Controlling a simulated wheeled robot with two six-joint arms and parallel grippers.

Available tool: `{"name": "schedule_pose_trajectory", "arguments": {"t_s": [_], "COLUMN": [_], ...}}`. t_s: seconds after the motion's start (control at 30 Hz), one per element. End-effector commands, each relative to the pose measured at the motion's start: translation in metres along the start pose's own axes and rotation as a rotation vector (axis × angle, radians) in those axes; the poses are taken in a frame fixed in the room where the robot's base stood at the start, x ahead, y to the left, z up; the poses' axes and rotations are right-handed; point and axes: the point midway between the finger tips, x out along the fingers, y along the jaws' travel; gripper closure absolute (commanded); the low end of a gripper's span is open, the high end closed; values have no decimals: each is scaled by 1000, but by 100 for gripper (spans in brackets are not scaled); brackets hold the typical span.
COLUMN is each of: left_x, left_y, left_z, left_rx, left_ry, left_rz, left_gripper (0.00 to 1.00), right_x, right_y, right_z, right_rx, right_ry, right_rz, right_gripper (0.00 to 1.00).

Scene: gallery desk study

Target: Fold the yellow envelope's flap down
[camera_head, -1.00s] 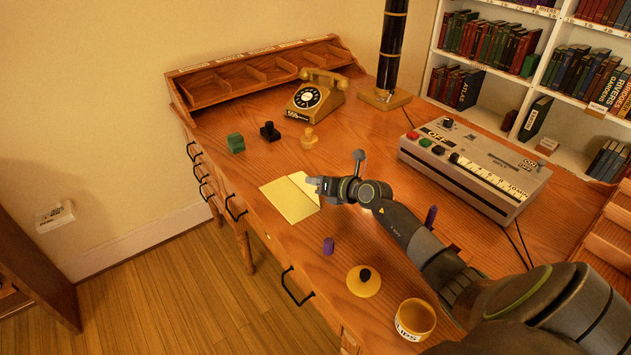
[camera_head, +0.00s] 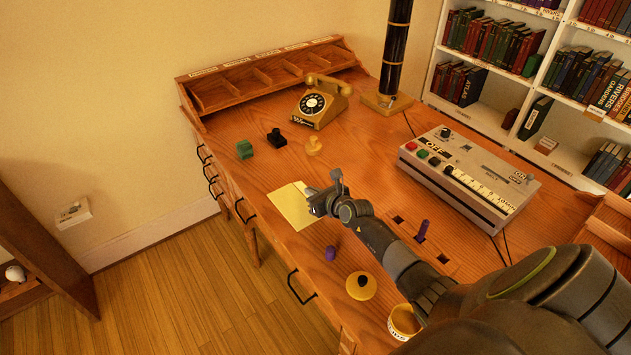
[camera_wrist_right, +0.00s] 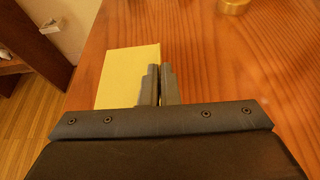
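The yellow envelope (camera_head: 288,207) lies on the wooden desk near its left front edge. It also shows in the right wrist view (camera_wrist_right: 122,78) as a plain yellow sheet. My right gripper (camera_head: 308,193) is low over its right side, and its fingers cover part of that side. In the wrist view the two fingers (camera_wrist_right: 160,72) stand close together at the envelope's right edge, with nothing visible held between them. How far the flap is bent is hidden behind the fingers. My left gripper is not in view.
A purple peg (camera_head: 330,253) and a round yellow lid with a black knob (camera_head: 361,286) are in front. A grey control box (camera_head: 470,175) is to the right.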

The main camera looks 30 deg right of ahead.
Motion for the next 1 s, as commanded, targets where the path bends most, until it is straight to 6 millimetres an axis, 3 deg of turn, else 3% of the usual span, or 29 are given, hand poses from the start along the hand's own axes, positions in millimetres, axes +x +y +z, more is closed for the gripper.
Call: {"name": "schedule_pose_trajectory", "arguments": {"t_s": [0.03, 0.23, 0.77, 0.93, 1.0], "left_x": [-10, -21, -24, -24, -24], "left_y": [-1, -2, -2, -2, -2], "left_z": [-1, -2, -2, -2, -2], "left_rx": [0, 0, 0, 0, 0], "left_ry": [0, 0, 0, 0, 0], "left_rz": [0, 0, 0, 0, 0], "left_gripper": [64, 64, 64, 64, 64], "right_x": [-2, -1, 0, 0, 0], "right_y": [2, 5, 6, 6, 6], "right_z": [4, 2, 0, 0, 0], "right_rx": [-19, -86, -114, -114, -114], "right_ry": [1, 0, -1, -1, -1], "right_rz": [-8, -37, -48, -48, -48], "right_gripper": [100, 100, 100, 78, 75]}}
